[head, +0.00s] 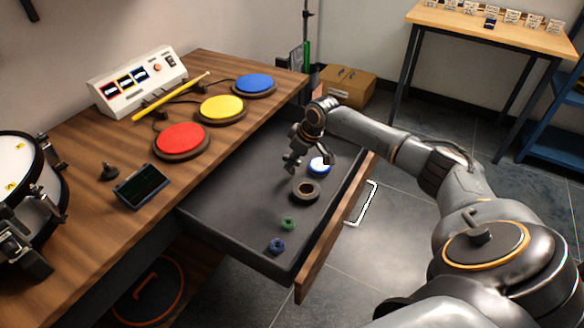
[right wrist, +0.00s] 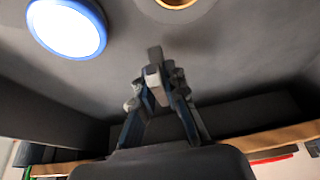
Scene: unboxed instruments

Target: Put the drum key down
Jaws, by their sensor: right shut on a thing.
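My right gripper (head: 297,154) hangs over the open drawer (head: 235,205) of the wooden desk. It is shut on a small grey piece, which I take to be the drum key (head: 290,163). In the right wrist view the fingers (right wrist: 160,88) close around this grey piece (right wrist: 154,60), which stands out past the fingertips. The fingers hide part of it. I cannot tell whether it touches the drawer floor. My left gripper cannot be made out.
In the drawer lie a blue-rimmed white disc (head: 319,165), a dark ring (head: 304,191), and green (head: 288,224) and blue (head: 277,246) small pieces. The drawer's left part is clear. Red (head: 181,139), yellow and blue pads, a drumstick (head: 170,97) and a drum (head: 18,175) are on the desk.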

